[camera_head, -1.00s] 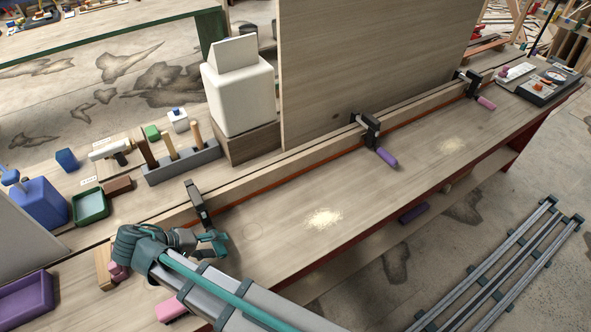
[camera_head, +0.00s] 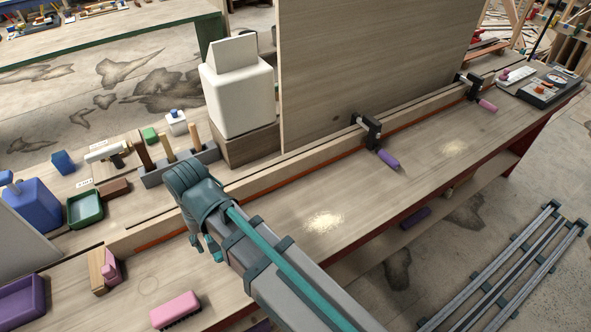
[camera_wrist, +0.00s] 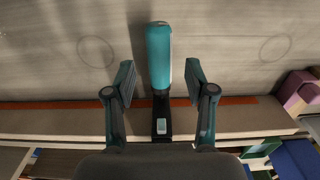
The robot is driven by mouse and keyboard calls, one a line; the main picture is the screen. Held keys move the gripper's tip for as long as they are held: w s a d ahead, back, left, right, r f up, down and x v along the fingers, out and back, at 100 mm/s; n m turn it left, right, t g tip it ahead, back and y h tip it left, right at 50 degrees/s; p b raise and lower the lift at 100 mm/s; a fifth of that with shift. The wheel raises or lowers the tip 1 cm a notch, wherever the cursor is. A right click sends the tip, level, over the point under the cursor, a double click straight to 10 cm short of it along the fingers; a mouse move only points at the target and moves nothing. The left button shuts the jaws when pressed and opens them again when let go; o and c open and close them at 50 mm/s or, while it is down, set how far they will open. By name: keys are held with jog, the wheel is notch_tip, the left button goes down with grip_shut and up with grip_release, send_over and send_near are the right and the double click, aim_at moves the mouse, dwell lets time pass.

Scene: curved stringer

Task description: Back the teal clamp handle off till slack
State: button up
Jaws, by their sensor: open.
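The teal clamp handle (camera_wrist: 159,55) shows in the wrist view, pointing up in the picture from a black clamp body (camera_wrist: 160,118) at the wooden rail. My gripper (camera_wrist: 160,82) is open, with one finger on each side of the handle's lower end. A gap shows on both sides, so neither finger touches it. I cannot tell whether the fingertips are down at the handle's height. In the head view my gripper (camera_head: 212,248) is mostly behind my wrist, and the teal clamp is hidden there by my arm.
A pink brush (camera_head: 175,309) and a pale dust patch (camera_head: 323,221) lie on the bench. A tool block (camera_head: 180,167) stands behind the rail.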

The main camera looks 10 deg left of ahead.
notch_tip(320, 180, up, 7)
jog(key=b, duration=0.1)
jog(key=w+d+f+m+t+b, duration=0.1)
jog(key=w+d, duration=0.8)
jog(key=w, duration=0.2)
jog(key=w+d+f+m+t+h+b, duration=0.1)
jog(key=w+d+f, duration=0.1)
jog(key=w+d, duration=0.7)
jog(key=shift+w+d+f+t+b, duration=0.15)
jog(key=shift+w+d+t+b, duration=0.15)
jog(key=shift+w, duration=1.1)
